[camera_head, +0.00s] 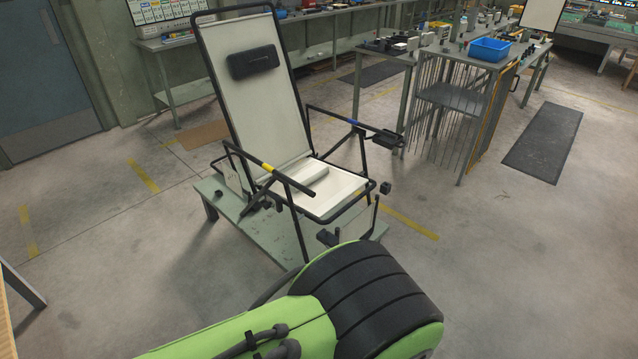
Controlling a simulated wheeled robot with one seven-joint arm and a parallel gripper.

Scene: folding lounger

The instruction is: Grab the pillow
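A dark, rounded pillow (254,61) lies against the upper part of the pale backrest (262,112) of a folding lounger. The lounger has a black tube frame, armrests with a yellow band and a blue band, and a pale seat (335,186). It stands on a low grey-green platform (225,203). My green and black arm fills the bottom middle of the view, in front of the lounger and well apart from the pillow. My gripper is not in the view.
A workbench with a blue bin (490,49) and small tools stands behind at the right. Another bench runs along the back wall. Dark mats (543,140) lie on the concrete floor. The floor left and right of the lounger is clear. A table edge (8,310) shows at the lower left.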

